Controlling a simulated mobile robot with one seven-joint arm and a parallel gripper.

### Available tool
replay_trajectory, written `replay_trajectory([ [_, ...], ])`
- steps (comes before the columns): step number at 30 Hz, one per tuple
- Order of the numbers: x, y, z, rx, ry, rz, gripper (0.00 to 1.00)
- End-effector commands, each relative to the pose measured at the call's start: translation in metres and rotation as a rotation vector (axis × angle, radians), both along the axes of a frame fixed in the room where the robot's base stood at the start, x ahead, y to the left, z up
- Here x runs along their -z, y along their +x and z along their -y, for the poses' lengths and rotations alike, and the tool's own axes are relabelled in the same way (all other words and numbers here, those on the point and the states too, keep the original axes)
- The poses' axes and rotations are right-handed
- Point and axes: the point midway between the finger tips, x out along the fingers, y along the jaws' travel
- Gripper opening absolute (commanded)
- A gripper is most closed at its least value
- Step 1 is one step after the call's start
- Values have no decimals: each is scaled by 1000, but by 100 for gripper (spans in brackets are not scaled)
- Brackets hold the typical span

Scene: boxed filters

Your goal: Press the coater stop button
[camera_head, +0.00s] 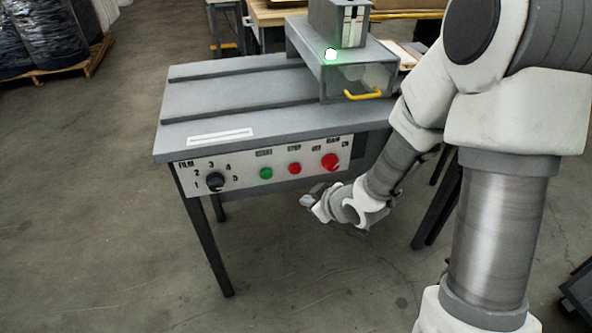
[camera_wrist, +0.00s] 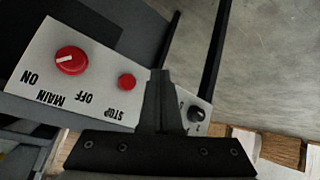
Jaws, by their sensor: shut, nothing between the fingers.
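The coater is a grey table-like machine (camera_head: 240,100) with a white control panel on its front. The stop button, a small red round button (camera_head: 294,168) under the label STOP, sits between a green button (camera_head: 266,173) and the larger red main switch (camera_head: 330,161). In the wrist view the panel appears upside down, with the stop button (camera_wrist: 127,82) just left of my fingers and the main switch (camera_wrist: 72,60) further left. My gripper (camera_head: 306,200) is shut and empty, in front of and below the panel, apart from the stop button. The green button is hidden behind my fingers (camera_wrist: 158,76) there.
A black film dial (camera_head: 215,181) with numbers is on the panel's left. A hood with a yellow handle (camera_head: 362,94) and a green-lit lamp (camera_head: 330,54) stands on the machine. Wrapped pallets (camera_head: 48,35) are at the far left. The floor in front is clear.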

Motion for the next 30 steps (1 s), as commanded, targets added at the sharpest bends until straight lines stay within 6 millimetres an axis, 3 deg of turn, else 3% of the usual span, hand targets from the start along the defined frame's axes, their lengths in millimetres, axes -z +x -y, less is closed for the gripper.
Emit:
replay_trajectory([
  [15, 0, 64, -19, 0, 0, 0, 0],
  [30, 0, 72, -21, 0, -1, -1, 0],
])
